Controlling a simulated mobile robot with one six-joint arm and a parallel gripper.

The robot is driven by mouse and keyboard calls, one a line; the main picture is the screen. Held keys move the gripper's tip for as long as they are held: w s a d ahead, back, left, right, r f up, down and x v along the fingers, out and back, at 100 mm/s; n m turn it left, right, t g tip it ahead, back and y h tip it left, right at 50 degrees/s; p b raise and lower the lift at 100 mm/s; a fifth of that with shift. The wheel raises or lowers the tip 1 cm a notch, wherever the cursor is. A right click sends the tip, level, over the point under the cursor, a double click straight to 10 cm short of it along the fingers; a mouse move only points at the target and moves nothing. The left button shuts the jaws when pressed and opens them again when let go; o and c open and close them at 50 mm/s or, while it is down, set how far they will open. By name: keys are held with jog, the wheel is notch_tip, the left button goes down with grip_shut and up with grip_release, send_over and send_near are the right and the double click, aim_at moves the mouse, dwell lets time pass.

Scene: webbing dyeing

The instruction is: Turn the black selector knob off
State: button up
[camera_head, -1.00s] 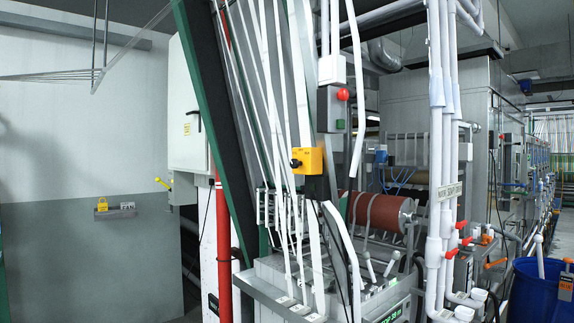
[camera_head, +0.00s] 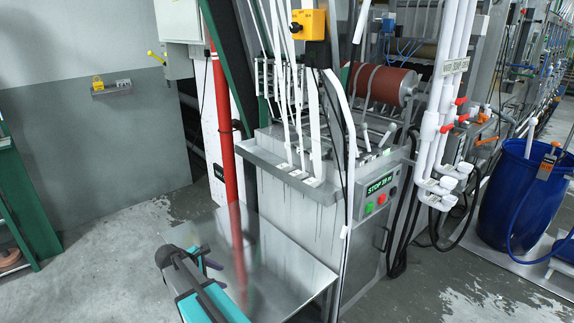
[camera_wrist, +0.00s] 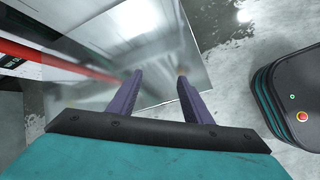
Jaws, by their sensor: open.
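The black selector knob (camera_head: 296,27) sits on the left part of the front of a yellow box (camera_head: 314,24), near the top of the head view. The box is fixed among white webbing strips above the machine; the knob's exact setting is too small to read. My gripper (camera_head: 204,259) is low at the bottom left of the head view, well below and left of the knob. In the wrist view its two purple fingers (camera_wrist: 159,78) are apart with nothing between them, over a shiny metal sheet. The knob is not in the wrist view.
A red pipe (camera_head: 222,130) stands left of the machine. A control panel (camera_head: 381,190) shows a green display reading STOP. White pipes with red valve handles (camera_head: 446,128) and a blue barrel (camera_head: 505,195) are at right. A shiny metal tray (camera_head: 290,265) juts out near my gripper.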

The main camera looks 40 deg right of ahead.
jog(key=w+d+r+n+t+h+p, duration=0.1)
jog(key=w+d+r+h, duration=0.2)
jog(key=r, duration=1)
jog(key=w+d+r+n+h, duration=0.1)
jog(key=w+d+r+n, duration=0.15)
jog(key=d+r, duration=0.7)
jog(key=w+r+n+t+h+p, duration=0.1)
jog(key=w+r+h, duration=0.15)
jog(key=r, duration=1.35)
jog(key=s+d+r+n+g+h, duration=0.1)
jog(key=d+r, duration=0.1)
jog(key=r, duration=0.9)
jog(key=s+d+r+h, duration=0.1)
jog(key=d+r, duration=0.1)
jog(key=r, duration=0.9)
jog(key=g+h+p, duration=0.1)
jog(key=g+h, duration=0.1)
send_near(293, 28)
jog(key=a, duration=0.6)
jog(key=shift+w+d, duration=0.1)
jog(key=shift+w, duration=0.35)
jog(key=d+p, duration=0.1)
jog(key=d, duration=0.3)
jog(key=d+p, duration=0.1)
jog(key=d, duration=0.3)
jog(key=d+p, duration=0.2)
jog(key=d, duration=0.2)
jog(key=shift+s, duration=0.4)
jog(key=shift+d+f, duration=0.1)
jog(key=shift+d, duration=0.75)
